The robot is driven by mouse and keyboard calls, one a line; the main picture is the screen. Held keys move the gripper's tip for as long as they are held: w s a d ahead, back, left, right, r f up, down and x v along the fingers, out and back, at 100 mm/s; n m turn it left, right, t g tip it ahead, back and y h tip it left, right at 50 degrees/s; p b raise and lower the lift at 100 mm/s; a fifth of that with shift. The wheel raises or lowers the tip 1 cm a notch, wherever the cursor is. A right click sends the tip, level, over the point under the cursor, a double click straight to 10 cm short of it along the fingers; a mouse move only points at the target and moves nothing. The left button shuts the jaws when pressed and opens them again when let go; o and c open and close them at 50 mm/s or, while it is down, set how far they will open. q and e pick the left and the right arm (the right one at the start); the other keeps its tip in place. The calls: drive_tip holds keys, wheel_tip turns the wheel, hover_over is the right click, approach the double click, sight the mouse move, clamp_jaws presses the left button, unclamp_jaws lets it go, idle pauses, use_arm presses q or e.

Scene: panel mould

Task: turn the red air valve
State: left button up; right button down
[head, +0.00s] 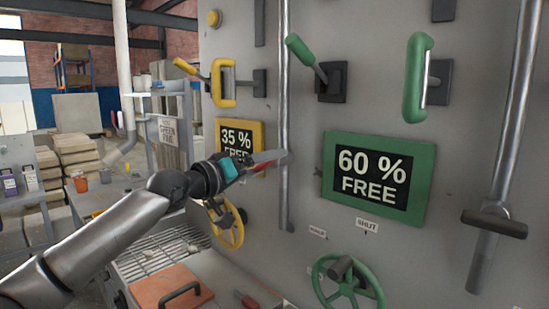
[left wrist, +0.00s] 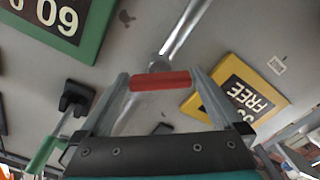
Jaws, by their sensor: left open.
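The red air valve's handle (left wrist: 160,81) is a short red bar across a grey vertical pipe, clear in the left wrist view. In the head view only a thin red strip (head: 262,167) of it shows beside the fingers. My left gripper (left wrist: 160,76) is open, with one finger at each end of the red bar. Whether the fingers touch it I cannot tell. In the head view my left gripper (head: 270,159) reaches in front of the pipe (head: 284,80) and hides most of the valve. My right gripper is not in view.
A yellow "35 %" sign (head: 256,130) and a green "60 %" sign (head: 424,202) flank the pipe. A yellow handwheel (head: 238,237) and a green handwheel (head: 317,284) stand out below. A second pipe (head: 505,150) runs at right.

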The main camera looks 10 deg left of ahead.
sight(274, 161)
use_arm(q)
drive_tip(key=shift+x, duration=1.8)
drive_tip(key=c, duration=1.1)
drive_tip(key=shift+o, duration=0.2)
drive_tip(key=m, duration=0.3)
drive_tip(key=shift+m+b, duration=0.3)
drive_tip(key=shift+b, duration=0.1)
drive_tip(key=shift+m+b, duration=0.35)
drive_tip(key=shift+m, duration=1.45)
